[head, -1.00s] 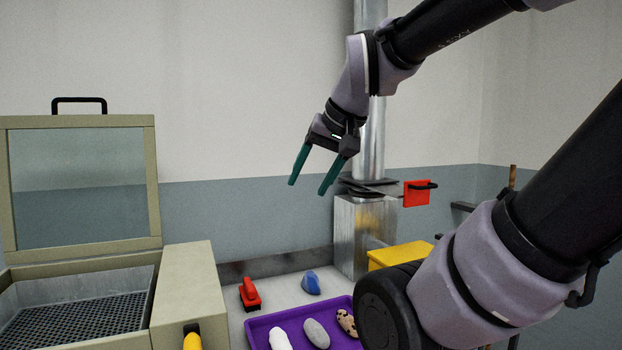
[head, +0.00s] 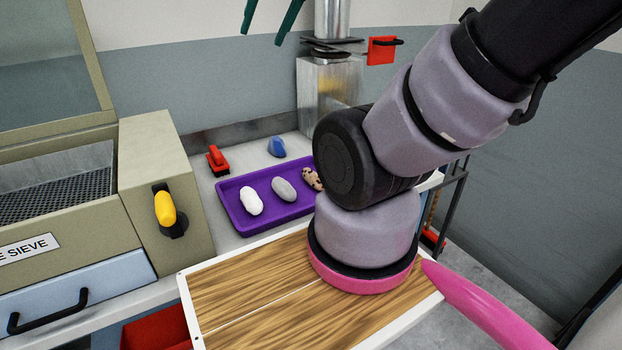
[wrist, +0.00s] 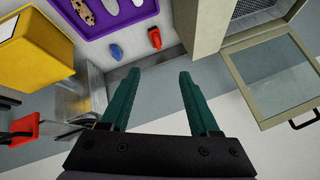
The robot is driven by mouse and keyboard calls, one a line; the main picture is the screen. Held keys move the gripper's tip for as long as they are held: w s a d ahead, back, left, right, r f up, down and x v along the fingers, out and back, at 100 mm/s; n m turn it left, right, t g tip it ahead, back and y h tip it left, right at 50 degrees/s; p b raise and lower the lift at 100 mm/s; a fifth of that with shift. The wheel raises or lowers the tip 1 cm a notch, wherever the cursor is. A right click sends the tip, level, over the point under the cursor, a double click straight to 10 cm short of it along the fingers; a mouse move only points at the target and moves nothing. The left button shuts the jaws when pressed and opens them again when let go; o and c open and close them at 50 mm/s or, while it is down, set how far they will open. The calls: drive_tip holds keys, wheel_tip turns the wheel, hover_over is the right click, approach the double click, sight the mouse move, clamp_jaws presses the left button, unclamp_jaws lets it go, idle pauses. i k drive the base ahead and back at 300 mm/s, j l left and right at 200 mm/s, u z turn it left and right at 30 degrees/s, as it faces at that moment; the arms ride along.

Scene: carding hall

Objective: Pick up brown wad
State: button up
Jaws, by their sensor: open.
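The brown wad is a tan oval lump with dark spots (head: 311,179). It lies at the right end of a purple tray (head: 240,215), partly hidden behind my arm in the head view. In the wrist view the wad (wrist: 83,11) shows at the top left edge. A grey wad (head: 284,190) and a white wad (head: 251,201) lie beside it in the tray. My gripper (head: 261,38) is open and empty, at the top of the head view, apart from the tray. Its two green fingers also show in the wrist view (wrist: 160,74).
A red brush-like item (head: 218,162) and a blue lump (head: 276,147) sit behind the tray. A sieve box with a yellow handle (head: 165,208) stands left. A metal duct (head: 328,95) rises behind. A yellow box (wrist: 35,40) stands near the duct.

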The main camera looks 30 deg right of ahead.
sight(311, 177)
drive_tip(key=k+j+z, duration=0.2)
drive_tip(key=j, duration=0.25)
drive_tip(key=k+j+z, duration=0.25)
drive_tip(key=j, duration=0.2)
drive_tip(key=k+j+z, duration=0.2)
drive_tip(key=j, duration=0.2)
